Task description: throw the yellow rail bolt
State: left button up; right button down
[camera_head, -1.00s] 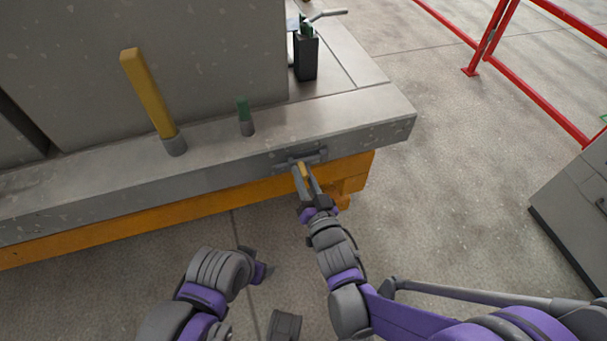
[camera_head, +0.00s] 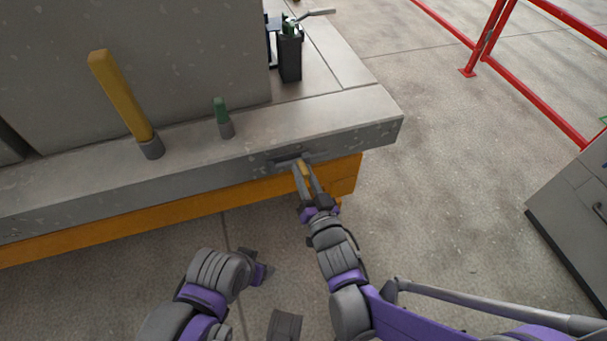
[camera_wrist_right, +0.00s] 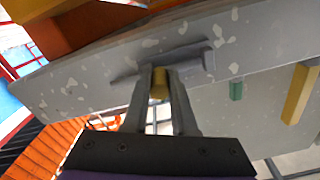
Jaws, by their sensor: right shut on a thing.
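The yellow rail bolt (camera_head: 303,168) shows as a small yellow knob at a dark grey bracket (camera_head: 283,161) on the front face of the grey concrete edge. My right gripper (camera_head: 306,176) is at the bolt, near the right end of the bracket. In the right wrist view the yellow knob (camera_wrist_right: 159,84) is between my two fingers, which are shut on it, with the bracket (camera_wrist_right: 178,62) just behind. The fingers hide part of the bolt. My left arm is low on the left in the head view; its fingers cannot be made out.
A yellow post (camera_head: 122,98) and a short green post (camera_head: 221,117) stand on the concrete ledge (camera_head: 320,118). A black holder (camera_head: 290,57) stands behind. An orange beam (camera_head: 180,217) runs below. A grey cabinet (camera_head: 572,215) and red railing (camera_head: 490,40) are right, with clear floor between.

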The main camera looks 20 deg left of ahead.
jog(key=shift+w+d, duration=0.2)
jog(key=shift+d, duration=0.1)
jog(key=c, duration=0.7)
grip_release()
jog(key=shift+s, duration=0.1)
jog(key=v, duration=1)
jog(key=shift+s+d, duration=0.25)
